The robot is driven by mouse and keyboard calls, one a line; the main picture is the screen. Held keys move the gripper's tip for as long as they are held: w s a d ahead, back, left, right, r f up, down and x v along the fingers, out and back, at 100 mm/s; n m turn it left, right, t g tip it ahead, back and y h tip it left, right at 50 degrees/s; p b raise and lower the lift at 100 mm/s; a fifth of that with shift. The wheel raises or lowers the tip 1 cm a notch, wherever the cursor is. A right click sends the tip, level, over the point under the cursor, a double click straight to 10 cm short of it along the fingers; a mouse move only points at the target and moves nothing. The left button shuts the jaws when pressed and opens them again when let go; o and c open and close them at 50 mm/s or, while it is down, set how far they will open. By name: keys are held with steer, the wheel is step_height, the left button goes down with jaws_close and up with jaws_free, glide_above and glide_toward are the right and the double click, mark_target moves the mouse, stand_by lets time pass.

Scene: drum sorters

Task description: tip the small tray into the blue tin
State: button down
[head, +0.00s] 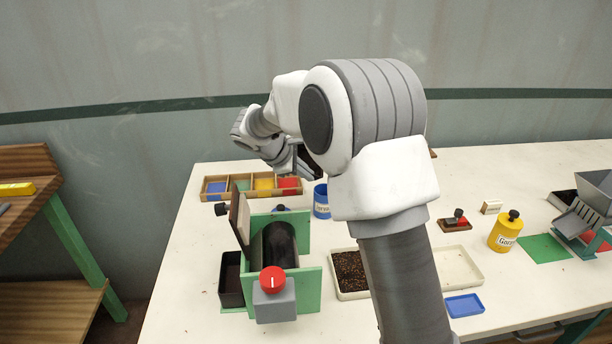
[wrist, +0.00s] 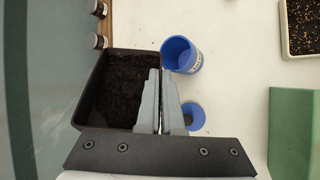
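The small tray (wrist: 93,75) is dark brown with dark, crumbly material inside. In the wrist view my gripper (wrist: 160,102) is closed on its right wall, and the tray looks held above the table. In the head view my gripper (head: 303,166) is at the back of the table, with the tray mostly hidden behind my arm. The blue tin (head: 321,203) stands upright, labelled, just below and right of my gripper there. In the wrist view the blue tin (wrist: 190,62) is open at the top, just right of the tray and apart from my fingers.
The green-sided drum sorter (head: 310,290) is in front. A compartment box (head: 214,196) lies at the back left. A cream tray of dark grains (head: 343,295) is right of the sorter.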

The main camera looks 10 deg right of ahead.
steer(key=shift+s+d+f+m+t+y+b, duration=0.15)
steer(key=shift+m+t+y+b, duration=0.2)
steer(key=shift+b, duration=1)
steer(key=shift+s+d+r+m+t+y+b, duration=0.15)
steer(key=shift+t+y+b, duration=0.35)
steer(key=shift+b, duration=0.85)
steer(key=shift+s+d+f+m+t+y+b, duration=0.15)
steer(key=shift+m+t+y+b, duration=0.3)
steer(key=shift+b, duration=0.9)
steer(key=shift+s+d+f+m+t+y+b, duration=0.2)
steer(key=shift+d+m+t+y+b, duration=0.25)
steer(key=shift+b, duration=1.15)
steer(key=shift+s+d+f+m+t+y+b, duration=0.15)
steer(key=shift+t+y+b, duration=0.5)
steer(key=shift+b, duration=0.95)
steer(key=shift+s+d+m+t+y+b, duration=0.2)
steer(key=shift+m+t+y+b, duration=0.25)
steer(key=shift+b, duration=0.3)
steer(key=shift+s+d+m+t+y, duration=0.25)
steer(key=shift+m+t+y, duration=0.05)
steer(key=shift+t+y, duration=0.25)
steer(key=shift+s+d+f+m+t+y, duration=0.15)
steer(key=shift+m+t+y, duration=0.1)
steer(key=shift+t, duration=0.2)
steer(key=shift+s+d+r+m+t+y, duration=0.15)
steer(key=shift+m+t+y, duration=0.1)
steer(key=shift+t, duration=0.2)
steer(key=shift+d+f+m+t+y+b, duration=0.1)
steer(key=shift+f+m+t+y+b, duration=0.2)
steer(key=shift+b, duration=0.2)
